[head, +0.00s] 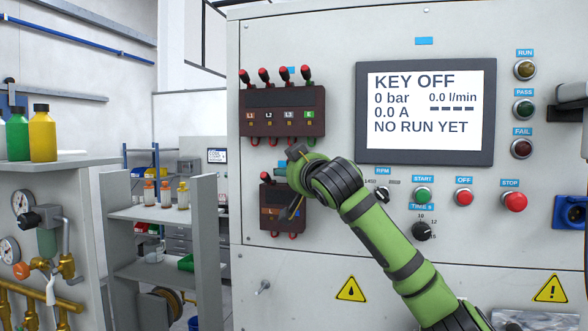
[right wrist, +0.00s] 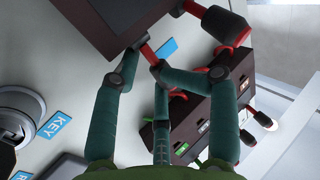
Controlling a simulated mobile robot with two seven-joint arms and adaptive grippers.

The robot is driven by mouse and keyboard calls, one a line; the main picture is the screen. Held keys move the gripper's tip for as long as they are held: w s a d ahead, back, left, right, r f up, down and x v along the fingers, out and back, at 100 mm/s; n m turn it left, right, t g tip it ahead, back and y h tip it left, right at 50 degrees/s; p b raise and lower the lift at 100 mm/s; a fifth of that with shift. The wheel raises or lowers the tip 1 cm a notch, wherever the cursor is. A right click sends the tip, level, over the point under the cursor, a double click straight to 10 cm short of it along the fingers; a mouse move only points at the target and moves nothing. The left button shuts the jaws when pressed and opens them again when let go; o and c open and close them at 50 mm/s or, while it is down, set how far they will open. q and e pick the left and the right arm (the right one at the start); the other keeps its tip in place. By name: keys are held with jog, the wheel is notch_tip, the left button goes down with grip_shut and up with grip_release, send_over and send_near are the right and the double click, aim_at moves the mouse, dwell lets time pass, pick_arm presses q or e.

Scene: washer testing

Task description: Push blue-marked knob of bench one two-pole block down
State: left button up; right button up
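The bench one two-pole block (head: 283,219) is a dark brown box low on the bench panel. Its left red knob (head: 265,176) shows in the head view, with a blue mark (head: 281,172) to its right. My right gripper (head: 295,153) is in front of the block's right side and hides the other knob. In the right wrist view, the block (right wrist: 125,18) is at the top, with one knob (right wrist: 225,25) to the right. The blue-marked red knob (right wrist: 145,46) is partly hidden at my fingertips. I cannot tell whether the fingers grip it. My left gripper is out of view.
A four-pole block (head: 282,112) with red knobs is just above; it also shows in the right wrist view (right wrist: 195,120). A screen (head: 426,112) reading KEY OFF and several buttons (head: 464,197) are to the right. A shelf with bottles (head: 165,207) stands left.

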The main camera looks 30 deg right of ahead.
jog(key=b+v, duration=0.4)
jog(key=v, duration=0.3)
jog(key=shift+s, duration=0.45)
dwell(0.7)
jog(key=v, duration=1.1)
jog(key=shift+s, duration=0.4)
